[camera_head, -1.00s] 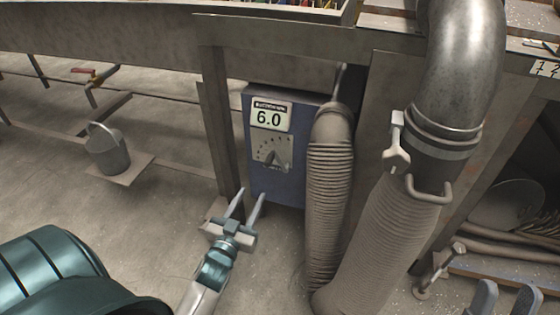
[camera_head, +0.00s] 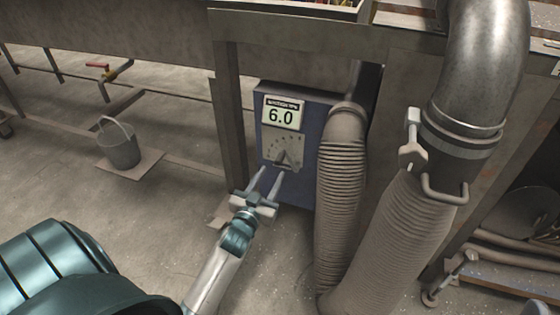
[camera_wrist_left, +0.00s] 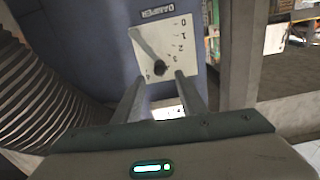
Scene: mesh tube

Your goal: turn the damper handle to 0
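The damper box (camera_head: 300,184) is blue, with a display (camera_head: 282,114) reading 6.0 above a pale dial plate (camera_head: 270,150). The damper handle (camera_head: 287,158) is a small grey lever on that plate. My left gripper (camera_head: 271,172) is open and empty just in front of the dial's lower part. My right gripper is not in view.
A ribbed hose (camera_head: 340,205) runs close along the box's right side, with a larger hose (camera_head: 400,235) and metal duct (camera_head: 478,65) beyond. A table leg (camera_head: 229,125) stands left of the box. A bucket (camera_head: 120,148) sits far left; the floor between is open.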

